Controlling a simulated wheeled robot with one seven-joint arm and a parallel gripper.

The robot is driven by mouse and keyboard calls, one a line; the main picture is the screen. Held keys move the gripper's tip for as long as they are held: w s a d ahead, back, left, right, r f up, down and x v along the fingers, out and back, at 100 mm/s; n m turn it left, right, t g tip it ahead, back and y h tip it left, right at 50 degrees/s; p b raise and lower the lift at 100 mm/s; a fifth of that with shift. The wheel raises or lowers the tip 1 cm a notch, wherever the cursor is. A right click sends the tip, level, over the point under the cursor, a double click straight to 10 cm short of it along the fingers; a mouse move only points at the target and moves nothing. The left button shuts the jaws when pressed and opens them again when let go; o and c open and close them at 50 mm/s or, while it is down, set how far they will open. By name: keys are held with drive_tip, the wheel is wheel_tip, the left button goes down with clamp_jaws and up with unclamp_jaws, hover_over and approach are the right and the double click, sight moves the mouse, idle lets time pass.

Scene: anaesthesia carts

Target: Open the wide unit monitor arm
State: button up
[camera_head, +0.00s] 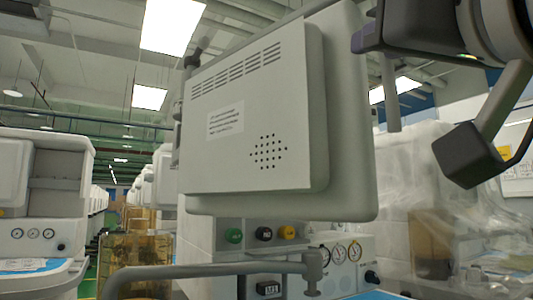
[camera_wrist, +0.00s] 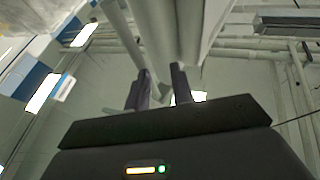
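A large light-grey monitor (camera_head: 260,120) with vents, a label and a speaker grille on its back fills the middle of the head view. A grey horizontal bar with an upright joint (camera_head: 220,270) shows below it; how it joins the monitor cannot be seen. My gripper (camera_head: 362,36) is at the upper right, close to the monitor's upper right edge. In the wrist view its two dark purple fingers (camera_wrist: 160,88) stand apart. Pale long shapes (camera_wrist: 165,40) show beyond and between them; contact with the monitor cannot be made out.
A unit with gauges and coloured knobs (camera_head: 285,234) stands below the monitor. Another white cart (camera_head: 35,190) stands at the left, with an amber container (camera_head: 135,255) near it. Clear plastic-covered equipment (camera_head: 470,210) is at the right. Ceiling pipes and lights are overhead.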

drive_tip(key=shift+f, duration=0.1)
drive_tip(key=b+v, duration=0.2)
drive_tip(key=v, duration=0.7)
drive_tip(key=shift+d+b, duration=0.25)
drive_tip(key=shift+b, duration=0.1)
drive_tip(key=shift+c, duration=0.3)
idle(0.3)
